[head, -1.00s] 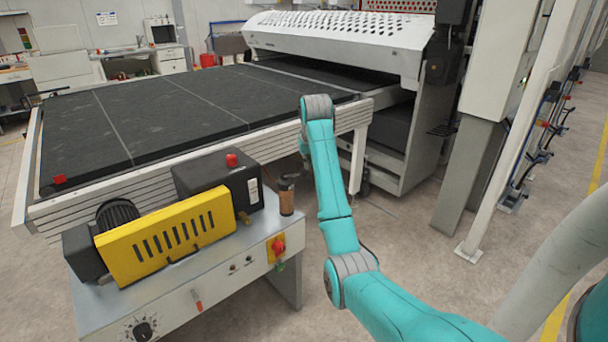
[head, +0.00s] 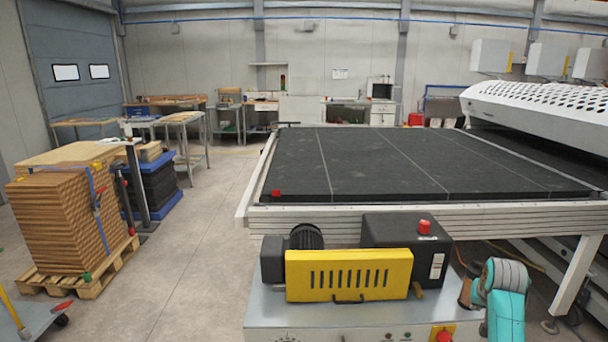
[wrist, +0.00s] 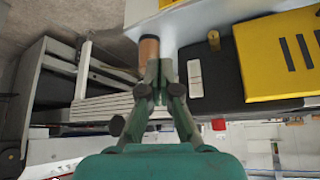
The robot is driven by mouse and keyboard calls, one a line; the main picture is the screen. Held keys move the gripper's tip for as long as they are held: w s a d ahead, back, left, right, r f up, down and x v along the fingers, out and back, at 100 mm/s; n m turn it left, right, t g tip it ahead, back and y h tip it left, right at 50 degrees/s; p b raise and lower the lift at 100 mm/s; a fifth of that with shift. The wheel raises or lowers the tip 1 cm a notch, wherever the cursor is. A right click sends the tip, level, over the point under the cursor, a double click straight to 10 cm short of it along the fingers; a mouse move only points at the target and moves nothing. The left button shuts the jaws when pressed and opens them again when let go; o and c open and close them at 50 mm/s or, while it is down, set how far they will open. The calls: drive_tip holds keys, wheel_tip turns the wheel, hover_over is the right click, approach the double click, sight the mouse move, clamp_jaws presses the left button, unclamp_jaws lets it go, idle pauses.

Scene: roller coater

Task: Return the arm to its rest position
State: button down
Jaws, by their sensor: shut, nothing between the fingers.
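My gripper (wrist: 163,72) is shut and empty in the wrist view. Its fingertips point toward the top of the picture, in line with a brown cup (wrist: 149,48) on the metal cabinet. I cannot tell whether they touch the cup. In the head view my teal arm (head: 506,312) shows only at the lower right, right of the cabinet (head: 265,308). The cup (head: 465,293) is partly hidden there behind the arm, and the gripper's fingers cannot be made out.
A yellow-guarded motor unit (head: 349,275) and a black box with a red button (head: 424,227) stand on the cabinet. The roller coater's dark bed (head: 400,165) lies behind. A pallet of stacked boards (head: 62,228) stands left. The floor (head: 195,260) between is clear.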

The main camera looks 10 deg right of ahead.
drive_tip(key=s+a+f+n+t, duration=0.2)
drive_tip(key=s+a+f, duration=0.3)
drive_tip(key=a+f, duration=0.55)
drive_tip(key=s+a+f+n+t, duration=0.1)
drive_tip(key=s+a+f+t, duration=0.1)
drive_tip(key=s+a+f, duration=0.65)
drive_tip(key=s+a+f+n+t+y, duration=0.1)
drive_tip(key=s+a+f+n+t, duration=0.1)
drive_tip(key=s+a, duration=1.1)
drive_tip(key=s+a+r+n+t+y, duration=0.1)
drive_tip(key=s+a+r+t, duration=0.1)
drive_tip(key=s+a+r, duration=0.3)
drive_tip(key=s+a+r+n+t+y, duration=0.1)
drive_tip(key=s+a+r, duration=0.5)
drive_tip(key=s+r, duration=0.7)
drive_tip(key=shift+s+n+t+y, duration=0.4)
drive_tip(key=shift+s+y, duration=0.1)
drive_tip(key=shift+s, duration=0.6)
